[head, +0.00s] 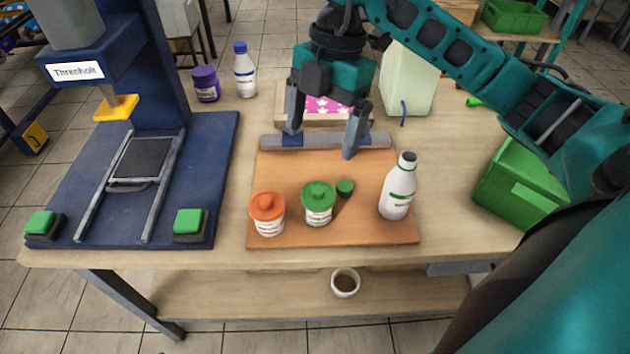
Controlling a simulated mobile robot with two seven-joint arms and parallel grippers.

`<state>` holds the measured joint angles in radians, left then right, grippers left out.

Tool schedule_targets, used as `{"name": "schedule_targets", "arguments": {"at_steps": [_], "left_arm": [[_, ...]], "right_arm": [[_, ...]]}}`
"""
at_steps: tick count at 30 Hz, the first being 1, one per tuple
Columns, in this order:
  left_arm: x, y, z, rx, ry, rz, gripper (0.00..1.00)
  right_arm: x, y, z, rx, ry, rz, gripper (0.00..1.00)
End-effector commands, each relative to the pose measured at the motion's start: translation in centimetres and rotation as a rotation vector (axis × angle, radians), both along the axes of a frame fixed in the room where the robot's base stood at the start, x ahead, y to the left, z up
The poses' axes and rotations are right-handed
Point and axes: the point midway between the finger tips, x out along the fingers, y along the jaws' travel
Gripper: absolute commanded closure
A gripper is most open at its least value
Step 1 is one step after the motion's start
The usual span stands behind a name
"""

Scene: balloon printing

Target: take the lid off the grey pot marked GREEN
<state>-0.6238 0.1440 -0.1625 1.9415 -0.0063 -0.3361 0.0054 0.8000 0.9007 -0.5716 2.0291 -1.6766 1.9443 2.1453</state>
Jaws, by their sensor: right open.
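A pale pot with a green lid (318,195) stands upright on the orange-brown board (285,170). The lid is on the pot; its label is too small to read. My right gripper (325,136) is open and empty, fingers pointing down. In the picture it is above and behind the pot, over the grey bar at the board's back edge. It does not touch the pot. My left gripper is out of view.
A pot with an orange lid (268,214) stands left of the green-lidded pot. The blue press (205,150) fills the table's left. A green crate (515,190) is at the right.

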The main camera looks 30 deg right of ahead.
Motion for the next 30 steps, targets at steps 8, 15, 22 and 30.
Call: {"name": "schedule_targets", "arguments": {"at_steps": [8,15,22,30], "left_arm": [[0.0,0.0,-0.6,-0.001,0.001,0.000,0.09],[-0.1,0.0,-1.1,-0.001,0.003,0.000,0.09],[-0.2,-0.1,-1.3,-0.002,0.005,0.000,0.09],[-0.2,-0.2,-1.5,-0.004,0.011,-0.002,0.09]], "right_arm": [[-0.1,-0.7,-3.0,-0.057,0.001,-0.045,0.06],[-0.2,-0.1,-6.7,-0.053,0.000,-0.043,0.06],[-0.3,0.1,-8.5,-0.052,0.000,-0.042,0.06],[-0.4,0.5,-12.1,-0.054,-0.002,-0.041,0.06]]}}
